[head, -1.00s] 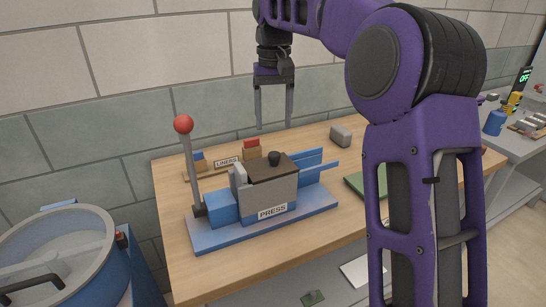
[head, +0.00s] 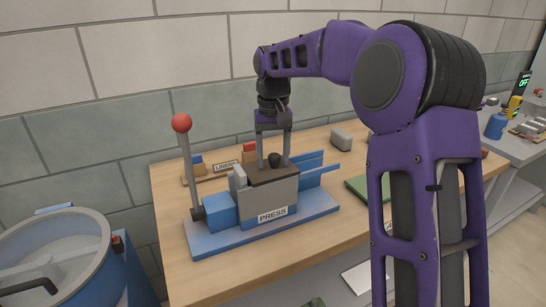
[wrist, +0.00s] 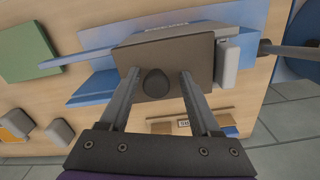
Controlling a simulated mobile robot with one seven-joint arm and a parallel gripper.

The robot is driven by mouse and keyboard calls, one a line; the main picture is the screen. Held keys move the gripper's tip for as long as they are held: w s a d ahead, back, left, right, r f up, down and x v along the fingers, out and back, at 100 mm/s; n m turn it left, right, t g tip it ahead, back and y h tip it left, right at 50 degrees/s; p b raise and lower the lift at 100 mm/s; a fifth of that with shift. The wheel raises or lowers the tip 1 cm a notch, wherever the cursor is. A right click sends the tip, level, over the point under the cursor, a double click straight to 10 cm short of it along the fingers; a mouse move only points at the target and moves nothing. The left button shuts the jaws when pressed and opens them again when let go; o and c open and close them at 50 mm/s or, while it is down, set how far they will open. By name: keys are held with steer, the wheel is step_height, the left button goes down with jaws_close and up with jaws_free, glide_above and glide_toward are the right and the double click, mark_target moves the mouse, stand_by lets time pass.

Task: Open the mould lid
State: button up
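The press (head: 270,213) is a grey mould box on a blue base on the wooden table. Its dark brown mould lid (head: 262,176) lies shut on top of the box, with a round black knob (head: 274,159) standing up from it. The lid (wrist: 190,60) and knob (wrist: 155,83) also show in the wrist view. My gripper (head: 273,164) points down at the lid with its fingers on either side of the knob. In the wrist view the fingers (wrist: 158,73) are spread, with gaps between them and the knob.
The press lever (head: 187,160) with a red ball stands upright at the left. Blue rails (head: 316,168) run off to the right. A rack marked liners (head: 220,171) lies behind, and a green plate (head: 365,188) to the right. A blue drum (head: 75,260) stands left of the table.

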jaws_close()
steer(key=shift+r, duration=0.1)
stand_by(1.1)
